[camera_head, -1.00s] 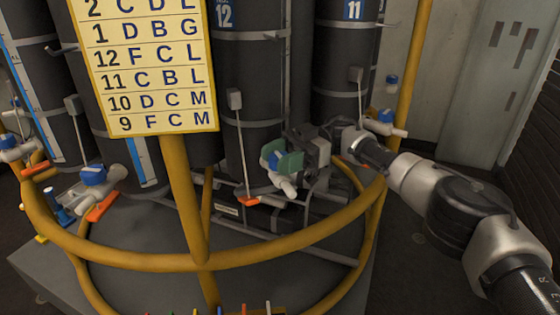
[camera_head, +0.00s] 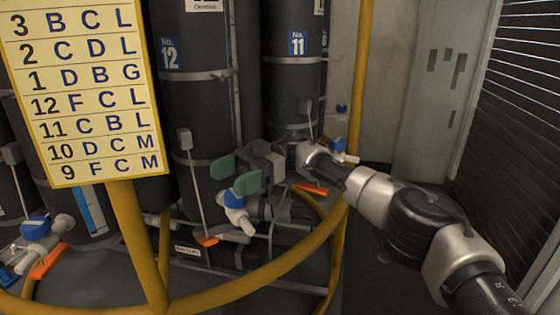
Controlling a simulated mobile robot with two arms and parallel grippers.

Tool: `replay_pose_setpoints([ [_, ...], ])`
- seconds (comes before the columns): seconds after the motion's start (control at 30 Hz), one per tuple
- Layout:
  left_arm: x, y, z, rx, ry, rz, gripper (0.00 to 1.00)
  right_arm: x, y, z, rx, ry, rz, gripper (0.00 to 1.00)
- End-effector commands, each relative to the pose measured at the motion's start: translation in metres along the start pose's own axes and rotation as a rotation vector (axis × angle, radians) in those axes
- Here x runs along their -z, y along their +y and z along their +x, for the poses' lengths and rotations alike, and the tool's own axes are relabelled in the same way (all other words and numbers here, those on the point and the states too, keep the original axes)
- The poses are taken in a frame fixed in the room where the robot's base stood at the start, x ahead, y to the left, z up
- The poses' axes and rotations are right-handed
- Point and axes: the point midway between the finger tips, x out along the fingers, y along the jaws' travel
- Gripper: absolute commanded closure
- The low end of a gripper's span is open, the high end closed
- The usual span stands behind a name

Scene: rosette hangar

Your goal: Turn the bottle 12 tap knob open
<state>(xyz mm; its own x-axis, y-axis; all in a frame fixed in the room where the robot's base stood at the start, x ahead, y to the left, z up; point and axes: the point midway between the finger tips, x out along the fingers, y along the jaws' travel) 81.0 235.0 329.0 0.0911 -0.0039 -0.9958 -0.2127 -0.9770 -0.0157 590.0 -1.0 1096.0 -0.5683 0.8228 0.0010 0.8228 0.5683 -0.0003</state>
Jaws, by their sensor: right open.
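Bottle 12 (camera_head: 200,95) is a tall dark cylinder with a blue "No. 12" label, standing behind the yellow rail. Low at its front is a white tap with a blue knob (camera_head: 235,199); its pale spout (camera_head: 246,227) points down to the right. My right gripper (camera_head: 236,175) comes in from the right, with its two green finger pads spread apart. The pads are just above and behind the knob in the picture, and nothing is held between them. I cannot tell whether a pad touches the knob. My left gripper is not in view.
A yellow rail (camera_head: 250,272) curves in front of the bottles. A yellow board (camera_head: 85,100) with letter rows hangs at the left. Bottle 11 (camera_head: 292,85) stands to the right, with its own tap (camera_head: 340,147). Another blue-knobbed tap (camera_head: 36,229) is at lower left.

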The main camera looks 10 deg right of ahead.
Motion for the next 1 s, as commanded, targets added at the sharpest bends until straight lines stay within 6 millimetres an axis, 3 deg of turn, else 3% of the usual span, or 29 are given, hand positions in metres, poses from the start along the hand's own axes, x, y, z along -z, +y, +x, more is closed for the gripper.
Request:
replay_pose_setpoints([
  [0.6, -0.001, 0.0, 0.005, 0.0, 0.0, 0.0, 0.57, 0.062, -0.094, -0.043, -0.001, 0.0, -0.002, 0.29],
  [1.0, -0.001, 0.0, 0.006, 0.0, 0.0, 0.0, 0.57, 0.07, -0.107, -0.048, 0.0, 0.0, 0.0, 0.29],
])
